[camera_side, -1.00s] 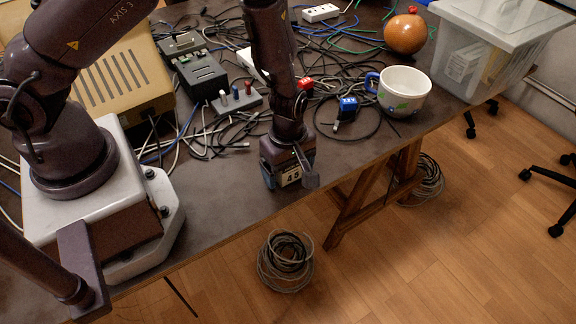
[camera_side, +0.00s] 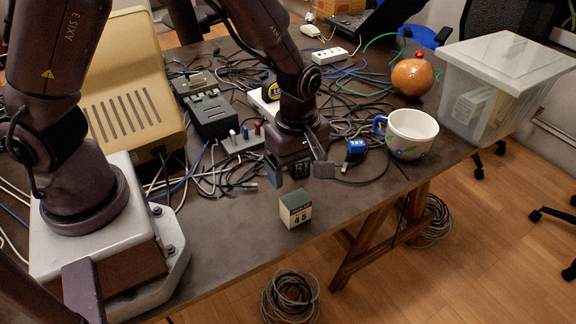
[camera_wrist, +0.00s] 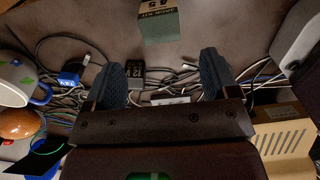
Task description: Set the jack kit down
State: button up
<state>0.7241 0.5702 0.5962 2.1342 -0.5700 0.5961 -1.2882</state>
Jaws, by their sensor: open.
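The jack kit, a small box (camera_side: 295,209) with a dark green top and a pale face reading 45, stands upright on the table near its front edge. It also shows at the top of the wrist view (camera_wrist: 158,24), cut off by the picture edge. My gripper (camera_side: 299,174) is open and apart from the box, behind and above it. In the wrist view the two blue-grey fingers (camera_wrist: 162,68) are spread wide, with the box beyond them and nothing held.
A small dark block marked 12 (camera_wrist: 136,73) lies near the cables. Bare tabletop (camera_side: 226,232) lies left of the box.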

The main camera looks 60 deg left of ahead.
jog(key=s+a+r+m+t, duration=0.2)
jog(key=s+r+m, duration=0.4)
jog(key=r+m, duration=0.3)
jog(key=s+a+r+m+t, duration=0.3)
jog(key=s+a+r+m, duration=0.2)
jog(key=r, duration=0.8)
jog(key=s+m, duration=0.2)
jog(key=m, duration=0.2)
jog(key=shift+s+r+t, duration=0.2)
jog(key=shift+r+t, duration=0.1)
jog(key=shift+r, duration=0.05)
